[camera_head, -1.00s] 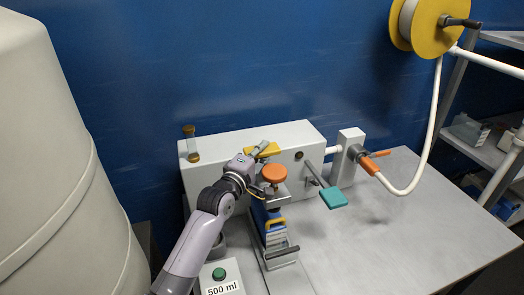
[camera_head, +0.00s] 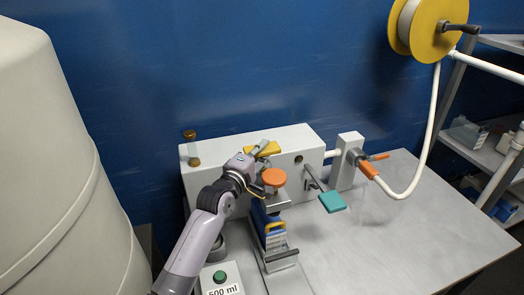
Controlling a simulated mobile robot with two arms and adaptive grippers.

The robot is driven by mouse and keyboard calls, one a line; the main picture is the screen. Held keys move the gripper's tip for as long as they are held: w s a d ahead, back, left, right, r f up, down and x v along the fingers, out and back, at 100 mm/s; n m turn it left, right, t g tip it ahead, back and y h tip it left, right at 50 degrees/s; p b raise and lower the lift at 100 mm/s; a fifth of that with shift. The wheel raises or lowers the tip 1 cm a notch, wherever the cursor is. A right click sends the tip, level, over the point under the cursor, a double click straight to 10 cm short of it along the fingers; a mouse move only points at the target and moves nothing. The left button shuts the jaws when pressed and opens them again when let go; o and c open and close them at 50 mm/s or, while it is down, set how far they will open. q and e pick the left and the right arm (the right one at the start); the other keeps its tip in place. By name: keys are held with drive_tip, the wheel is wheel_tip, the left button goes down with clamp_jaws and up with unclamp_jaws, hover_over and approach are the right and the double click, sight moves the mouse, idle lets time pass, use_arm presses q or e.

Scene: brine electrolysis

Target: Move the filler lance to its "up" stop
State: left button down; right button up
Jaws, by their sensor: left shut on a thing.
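My left gripper (camera_head: 263,149) is at the front top of a white box-shaped machine (camera_head: 222,150). It is shut on a yellow part (camera_head: 275,147), probably the handle of the filler lance; the fingers and wrist hide much of it. The lance itself cannot be clearly made out. An orange round knob (camera_head: 273,177) stands just right of the gripper, above a blue carriage (camera_head: 262,217). A lever with a teal paddle (camera_head: 332,201) sticks out from the machine's front. My right gripper is not in view.
A green button on a box marked 500 ml (camera_head: 220,277) stands in front. A white hose (camera_head: 431,130) runs from a yellow reel (camera_head: 438,28) to an orange-handled valve (camera_head: 367,168). A large pale tank (camera_head: 60,150) fills the left. The right of the metal table (camera_head: 420,220) is clear.

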use_arm(q)
wheel_tip(320, 180, up, 3)
drive_tip(key=shift+p, duration=0.65)
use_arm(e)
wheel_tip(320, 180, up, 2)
use_arm(q)
drive_tip(key=c, duration=1.6)
unclamp_jaws()
drive_tip(key=shift+c, duration=0.2)
drive_tip(key=shift+o, duration=0.2)
drive_tip(key=shift+f, duration=0.1)
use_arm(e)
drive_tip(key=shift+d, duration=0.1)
use_arm(q)
drive_tip(key=shift+f, duration=0.1)
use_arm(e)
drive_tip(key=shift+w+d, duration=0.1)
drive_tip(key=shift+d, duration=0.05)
use_arm(q)
drive_tip(key=shift+s+a, duration=0.1)
drive_tip(key=shift+s, duration=0.05)
drive_tip(key=v, duration=1.1)
drive_tip(key=shift+s, duration=0.3)
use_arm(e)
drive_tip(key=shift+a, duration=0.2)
